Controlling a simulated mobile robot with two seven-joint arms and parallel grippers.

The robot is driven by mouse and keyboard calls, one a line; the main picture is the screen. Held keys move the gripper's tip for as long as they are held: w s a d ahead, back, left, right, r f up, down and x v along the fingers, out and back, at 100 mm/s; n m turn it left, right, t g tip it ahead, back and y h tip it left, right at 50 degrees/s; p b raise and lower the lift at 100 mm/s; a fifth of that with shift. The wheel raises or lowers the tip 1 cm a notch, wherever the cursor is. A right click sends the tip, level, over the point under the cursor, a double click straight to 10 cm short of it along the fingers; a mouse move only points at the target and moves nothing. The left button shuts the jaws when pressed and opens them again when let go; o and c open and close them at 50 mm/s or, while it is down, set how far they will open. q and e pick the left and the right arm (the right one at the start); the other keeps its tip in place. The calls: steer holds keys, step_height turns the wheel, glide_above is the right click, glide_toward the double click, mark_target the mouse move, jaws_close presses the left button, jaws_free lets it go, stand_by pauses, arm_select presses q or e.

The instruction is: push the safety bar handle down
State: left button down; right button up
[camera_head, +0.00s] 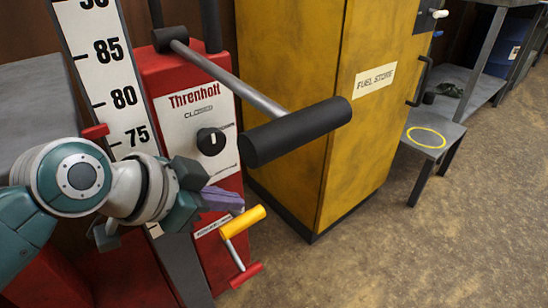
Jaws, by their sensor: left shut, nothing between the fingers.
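A long grey metal bar (228,75) reaches out from a red lift post (152,62) and ends in a thick black grip (295,132). It appears to be the safety bar handle, and it is raised in front of the post. My left gripper (226,199) comes in from the left, low in front of the post. Its purple-grey fingers are shut and empty. They are below and left of the black grip, apart from it. A smaller lever with a yellow grip (243,222) and a red end (245,275) is just below the fingertips. My right gripper is out of view.
A white panel labelled Threnholt has a black knob (211,141). A scale strip (108,70) with a red pointer (96,131) stands at left. A yellow fuel cabinet (290,55) is behind the grip. A grey bench (443,128) stands right; floor at lower right is clear.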

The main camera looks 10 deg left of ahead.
mark_target(243, 229)
arm_select(q)
steer(key=f, duration=0.1)
steer(key=w+f+b, duration=0.1)
steer(key=f, duration=0.1)
steer(key=f+b, duration=0.1)
steer(key=shift+w+d+f, duration=0.1)
steer(key=shift+w+f, duration=0.1)
steer(key=shift+w, duration=0.1)
steer(key=shift+f+b, duration=0.45)
steer(key=shift+s+d+f+m+t+y+b, duration=0.15)
steer(key=shift+f+m+t+y+b, duration=0.15)
steer(key=shift+f, duration=0.45)
steer(key=shift+s+f+m+t+y+b, duration=0.1)
steer(key=shift+f+m+t+y+b, duration=0.2)
steer(key=shift+f, duration=0.45)
steer(key=shift+m+t+y, duration=0.3)
steer(key=shift+t+y, duration=0.2)
steer(key=shift+y, duration=0.2)
steer(key=f, duration=0.1)
steer(key=f+b, duration=0.1)
steer(key=f, duration=0.1)
steer(key=f+b, duration=0.1)
steer(key=f, duration=0.1)
steer(key=shift+a+f, duration=0.15)
steer(key=shift+a, duration=0.15)
